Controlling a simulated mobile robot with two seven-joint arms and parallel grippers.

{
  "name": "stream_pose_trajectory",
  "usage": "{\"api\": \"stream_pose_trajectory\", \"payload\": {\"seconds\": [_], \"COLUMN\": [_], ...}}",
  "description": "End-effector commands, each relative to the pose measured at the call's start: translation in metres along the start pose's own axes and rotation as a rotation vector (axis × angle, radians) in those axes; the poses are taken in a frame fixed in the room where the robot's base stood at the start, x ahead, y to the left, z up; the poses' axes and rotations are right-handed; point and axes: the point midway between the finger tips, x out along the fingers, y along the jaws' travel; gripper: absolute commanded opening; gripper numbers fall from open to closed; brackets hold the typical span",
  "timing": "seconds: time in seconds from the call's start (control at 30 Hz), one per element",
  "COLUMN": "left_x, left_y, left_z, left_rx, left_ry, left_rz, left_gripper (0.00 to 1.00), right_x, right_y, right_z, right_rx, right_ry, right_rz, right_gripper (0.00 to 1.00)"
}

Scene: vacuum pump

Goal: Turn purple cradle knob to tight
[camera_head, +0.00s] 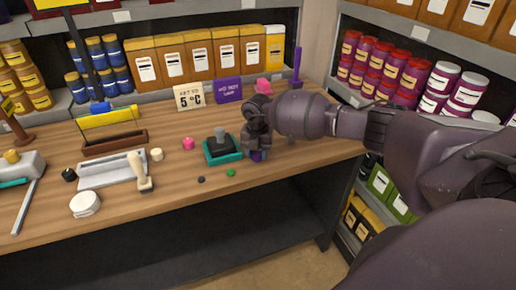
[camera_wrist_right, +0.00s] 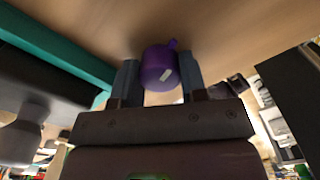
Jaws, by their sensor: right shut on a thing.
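The purple cradle knob (camera_wrist_right: 160,68) sits between the two fingers of my right gripper (camera_wrist_right: 158,82) in the right wrist view. It is round, with a small nub on its far edge and a short white mark on its face. My right gripper is shut on it. In the head view the gripper (camera_head: 257,147) points down at the wooden bench, just right of a teal-based device (camera_head: 222,156). Only a little of the purple knob (camera_head: 258,156) shows there, below the gripper. No tight or loose marking is readable. My left gripper is not in view.
A green button (camera_head: 231,173) and a dark button (camera_head: 201,180) lie in front of the device. A pink knob (camera_head: 188,143) is left of it. A purple sign (camera_head: 228,91) and a pink object (camera_head: 263,86) stand behind. The bench's front right is clear.

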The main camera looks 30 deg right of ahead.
Motion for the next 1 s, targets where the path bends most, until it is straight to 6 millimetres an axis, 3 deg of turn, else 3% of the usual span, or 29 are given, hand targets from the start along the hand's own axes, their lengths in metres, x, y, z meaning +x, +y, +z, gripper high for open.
{"api": "stream_pose_trajectory", "payload": {"seconds": [0.1, 0.43, 1.0], "left_x": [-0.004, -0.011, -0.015], "left_y": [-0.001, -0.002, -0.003], "left_z": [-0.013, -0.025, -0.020], "left_rx": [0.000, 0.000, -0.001], "left_ry": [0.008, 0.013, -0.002], "left_rz": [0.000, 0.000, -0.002], "left_gripper": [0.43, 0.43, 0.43], "right_x": [-0.004, -0.002, -0.001], "right_y": [0.001, 0.000, 0.000], "right_z": [0.000, 0.001, 0.001], "right_rx": [0.094, 0.281, 0.346], "right_ry": [-0.001, -0.002, -0.002], "right_rz": [0.001, 0.000, 0.002], "right_gripper": [0.16, 0.16, 0.16]}}
